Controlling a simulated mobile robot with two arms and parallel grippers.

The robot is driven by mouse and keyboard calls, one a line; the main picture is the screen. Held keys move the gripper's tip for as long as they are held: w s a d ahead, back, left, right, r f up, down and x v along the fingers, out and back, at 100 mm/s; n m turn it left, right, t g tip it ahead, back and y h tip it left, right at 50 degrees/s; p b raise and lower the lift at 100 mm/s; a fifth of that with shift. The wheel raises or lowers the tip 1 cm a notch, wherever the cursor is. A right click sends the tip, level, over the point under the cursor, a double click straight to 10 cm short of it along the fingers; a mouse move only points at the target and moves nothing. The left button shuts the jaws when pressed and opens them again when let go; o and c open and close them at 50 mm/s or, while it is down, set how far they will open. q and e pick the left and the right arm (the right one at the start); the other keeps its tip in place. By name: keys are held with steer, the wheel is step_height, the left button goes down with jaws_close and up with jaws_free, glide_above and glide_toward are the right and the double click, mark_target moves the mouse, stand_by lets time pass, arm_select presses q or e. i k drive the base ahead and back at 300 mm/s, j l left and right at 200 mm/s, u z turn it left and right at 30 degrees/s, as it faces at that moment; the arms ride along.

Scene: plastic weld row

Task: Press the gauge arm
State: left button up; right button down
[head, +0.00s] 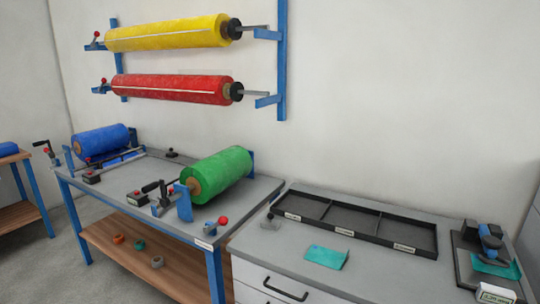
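A thickness gauge with a blue and dark arm (489,238) stands at the right end of the grey counter. Its dark base plate (463,262) lies under it. A teal piece of film (497,266) lies on the base under the arm; I cannot tell whether the arm's tip touches it. A small digital display (496,294) sits in front, cut by the bottom edge, its digits too small to read surely. Neither of my grippers shows in the head view.
A dark tray with labelled compartments (352,236) lies along the counter's back, seemingly empty. The workbench (122,180) at left carries blue (100,140) and green (219,173) rolls.

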mark_target(490, 244)
steer(key=z, duration=1.5)
